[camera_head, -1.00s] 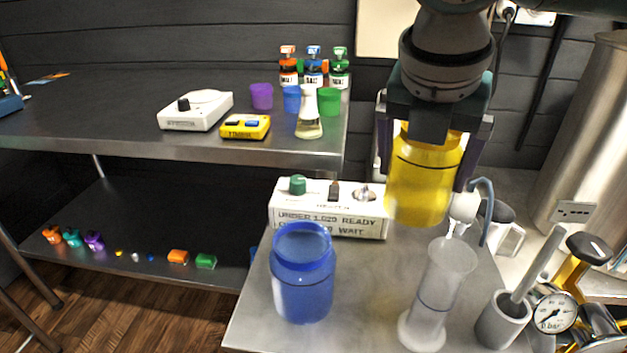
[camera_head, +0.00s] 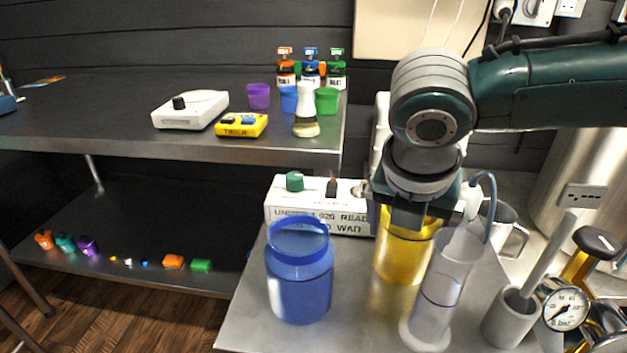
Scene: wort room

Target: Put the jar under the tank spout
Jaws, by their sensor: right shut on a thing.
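A yellow jar (camera_head: 400,262) is held by my right gripper (camera_head: 405,218), which is shut on it from above. The jar is upright over the steel bench top (camera_head: 350,325), between the blue jar (camera_head: 300,285) and a clear measuring cylinder (camera_head: 440,285) that partly covers its right side. I cannot tell whether its base touches the bench. A white spout-like fitting (camera_head: 470,198) with a curved grey-blue tube is just right of the gripper, partly hidden by the arm. A large steel tank (camera_head: 585,150) stands at the right. My left gripper is not in view.
A white box with printed text (camera_head: 300,213) stands behind the blue jar. A grey mortar with a pestle (camera_head: 508,318) and a pressure gauge (camera_head: 566,309) are at the right. A side table at the left holds a scale (camera_head: 190,110), a flask (camera_head: 306,118), cups and bottles.

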